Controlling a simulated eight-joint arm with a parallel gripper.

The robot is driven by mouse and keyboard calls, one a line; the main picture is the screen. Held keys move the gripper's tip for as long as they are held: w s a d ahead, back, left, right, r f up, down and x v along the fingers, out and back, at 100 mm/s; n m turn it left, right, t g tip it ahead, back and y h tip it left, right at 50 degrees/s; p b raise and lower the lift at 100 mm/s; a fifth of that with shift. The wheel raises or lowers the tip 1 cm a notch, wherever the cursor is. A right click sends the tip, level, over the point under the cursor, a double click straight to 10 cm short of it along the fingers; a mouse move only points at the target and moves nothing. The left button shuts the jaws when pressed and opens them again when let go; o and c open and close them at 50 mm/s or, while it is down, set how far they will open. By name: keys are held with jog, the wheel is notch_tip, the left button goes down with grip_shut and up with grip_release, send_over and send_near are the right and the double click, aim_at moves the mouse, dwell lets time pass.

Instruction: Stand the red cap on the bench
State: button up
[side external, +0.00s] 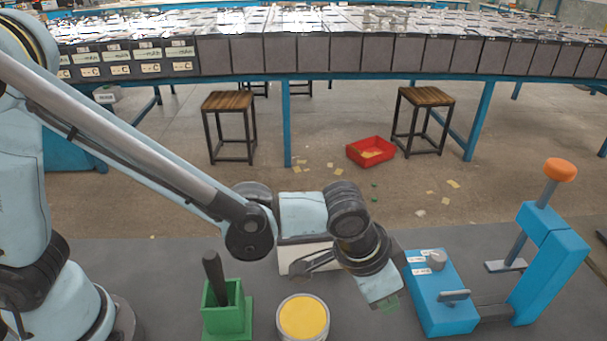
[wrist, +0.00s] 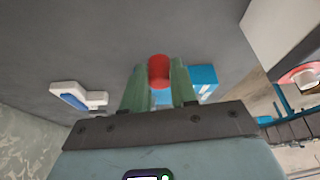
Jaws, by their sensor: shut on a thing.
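The red cap (wrist: 158,70) shows in the wrist view between the two green fingertips of my gripper (wrist: 158,82). The fingers are shut on it, one on each side. In the side view my gripper (side external: 386,303) points down over the grey bench (side external: 270,255), between the yellow-topped tin and the blue switch box. The red cap cannot be made out in the side view. I cannot tell whether the cap touches the bench or hangs above it.
The yellow-topped tin (side external: 303,318) and a green holder with a dark handle (side external: 227,308) stand left of my gripper. The blue switch box (side external: 440,295) and a blue press with an orange knob (side external: 545,255) stand to the right. A white box (side external: 300,257) sits behind.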

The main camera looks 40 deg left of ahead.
aim_at(375, 317)
jog(key=shift+w+a+f, duration=0.15)
jog(key=shift+w+f, duration=0.25)
jog(key=shift+w, duration=0.05)
jog(key=shift+f, duration=1.9)
grip_shut()
jog(key=shift+f, duration=0.1)
jog(key=o, duration=1)
grip_release()
jog(key=v, duration=1.2)
jog(key=s+a+n+t+y, duration=0.1)
jog(key=a+n, duration=0.1)
jog(key=a, duration=0.6)
jog(key=a+r+n+t, duration=0.1)
jog(key=a+n, duration=0.1)
jog(key=a, duration=0.7)
jog(key=s+a+r+n+t+y, duration=0.1)
jog(key=a+n, duration=0.1)
jog(key=a, duration=0.7)
jog(key=shift+s+r+n+y, duration=0.25)
jog(key=shift+s+n+y, duration=0.05)
jog(key=shift+s+n, duration=0.1)
